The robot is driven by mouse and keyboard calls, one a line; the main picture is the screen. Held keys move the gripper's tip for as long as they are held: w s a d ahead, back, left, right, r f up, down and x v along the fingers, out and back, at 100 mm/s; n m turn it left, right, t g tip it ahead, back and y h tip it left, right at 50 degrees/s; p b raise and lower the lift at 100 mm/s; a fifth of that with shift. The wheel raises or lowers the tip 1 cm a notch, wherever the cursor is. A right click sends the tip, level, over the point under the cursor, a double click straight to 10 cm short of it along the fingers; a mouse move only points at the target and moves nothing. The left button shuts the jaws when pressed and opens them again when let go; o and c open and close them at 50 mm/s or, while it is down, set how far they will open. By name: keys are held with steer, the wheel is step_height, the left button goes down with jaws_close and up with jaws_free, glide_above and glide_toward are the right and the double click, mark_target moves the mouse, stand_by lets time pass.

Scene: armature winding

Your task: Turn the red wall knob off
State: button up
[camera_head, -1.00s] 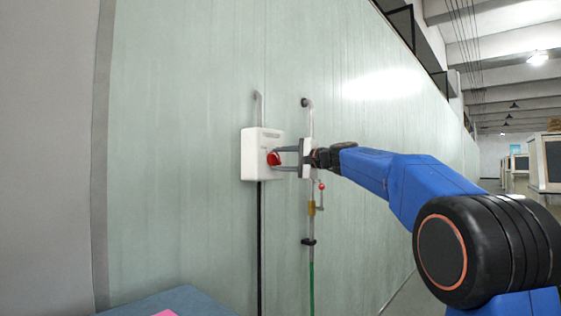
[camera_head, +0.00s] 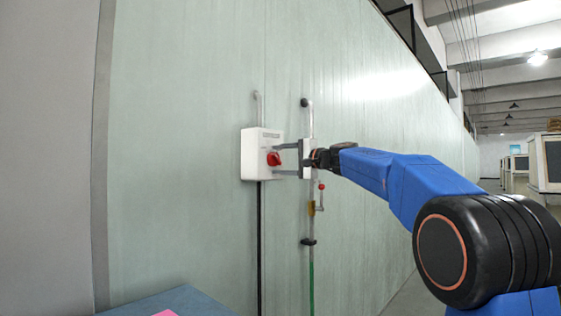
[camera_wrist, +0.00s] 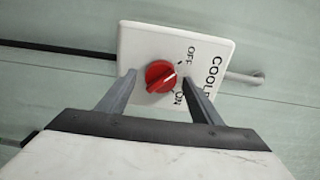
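The red knob (camera_head: 273,159) sits on the front of a white wall box (camera_head: 249,155). In the wrist view the fingers (camera_wrist: 157,74) stand on either side of the knob, with gaps. Nothing is held between them.
A pipe with a small red-tipped lever valve (camera_head: 321,188) and a green hose (camera_head: 311,285) runs down the wall right of the box. A black cable (camera_head: 259,245) hangs below the box. A blue surface (camera_head: 180,300) lies at the lower left.

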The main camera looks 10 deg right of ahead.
steer(key=shift+s, duration=0.1)
steer(key=v, duration=1.7)
steer(key=shift+d, duration=0.15)
steer(key=shift+s, duration=0.1)
